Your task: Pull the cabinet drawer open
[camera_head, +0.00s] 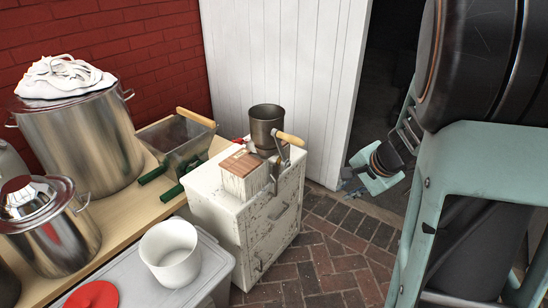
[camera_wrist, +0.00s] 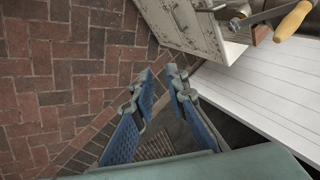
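The cabinet (camera_head: 228,215) is a small, worn white unit standing on the brick floor in the middle of the head view. Its drawer front (camera_head: 275,232) faces right, with a dark metal handle (camera_head: 279,211) on it. The drawers look closed. In the wrist view the cabinet (camera_wrist: 205,38) is at the top, with a handle (camera_wrist: 179,18) visible. My gripper (camera_wrist: 160,71) has two blue-padded fingers apart, with nothing between them. In the head view my gripper (camera_head: 348,183) is right of the cabinet, apart from it, near the dark doorway.
A grinder (camera_head: 265,126) with a wooden-handled crank stands on the cabinet. Left are a table (camera_head: 120,235) with steel pots (camera_head: 85,140) and a grey lidded box bearing a white bucket (camera_head: 170,252). A white plank door (camera_head: 285,60) stands behind. Brick floor (camera_head: 325,265) is clear in front.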

